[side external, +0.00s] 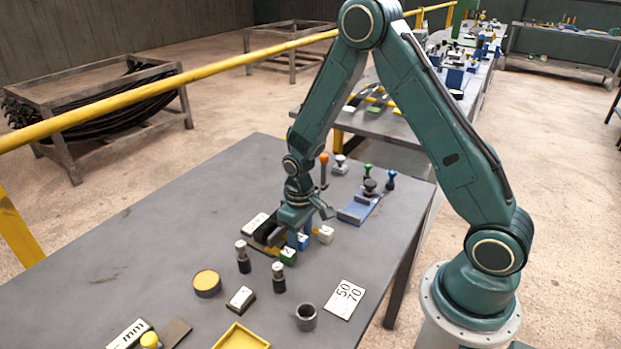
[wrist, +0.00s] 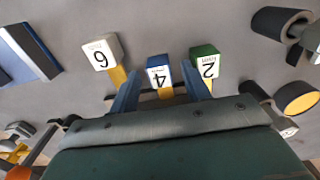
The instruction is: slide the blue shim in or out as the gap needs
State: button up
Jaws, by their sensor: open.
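The blue shim (wrist: 159,76), with a white face marked 4, points outward between the two fingers of my open gripper (wrist: 158,68) in the wrist view. The fingers stand on either side of it; contact is not visible. Its blue end (side external: 303,242) also shows in the side view. The green shim (wrist: 205,66), marked 2, is just right of it, close to one finger. The white shim (wrist: 103,52), marked 6, is at its left. All have yellow-brown strips behind them. My gripper (side external: 299,229) hides most of the gap and dark block (side external: 268,229) in the side view.
Two dark posts with metal tops (side external: 243,258) stand in front. A yellow-topped round puck (side external: 207,283), a grey cup (side external: 306,317) and a white 50/70 card (side external: 345,298) lie nearer. A blue plate with a dark knob (side external: 362,205) lies behind right. The table's left is clear.

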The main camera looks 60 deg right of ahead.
jog(key=shift+c, duration=0.5)
grip_shut()
jog(key=shift+s, duration=2.25)
jog(key=shift+o, duration=0.5)
grip_release()
jog(key=shift+r, duration=0.1)
notch_tip(320, 180, up, 14)
jog(key=shift+f, duration=0.2)
